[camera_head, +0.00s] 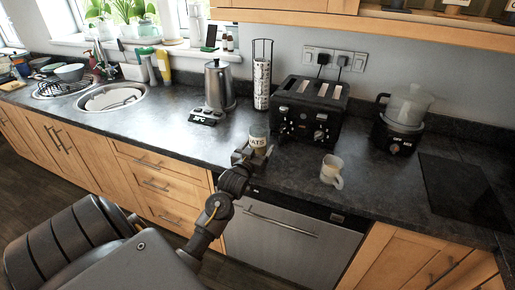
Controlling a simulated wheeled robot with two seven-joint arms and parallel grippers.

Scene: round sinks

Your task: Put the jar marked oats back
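A small jar (258,138) with a pale label reading "ATS", its first letter hidden or cut off, is at the counter's front part, just left of the black toaster. My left gripper (254,157) is right at the jar, with its fingers around the jar's lower part and hiding it. I cannot tell whether the fingers press on the jar or whether the jar is lifted off the counter. The open wall shelf (440,18) at the top right holds several items, cut off by the frame. My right gripper is out of view.
The toaster (309,110) stands close right of the jar, a white mug (331,171) lies nearer the edge. The counter left of the gripper is clear.

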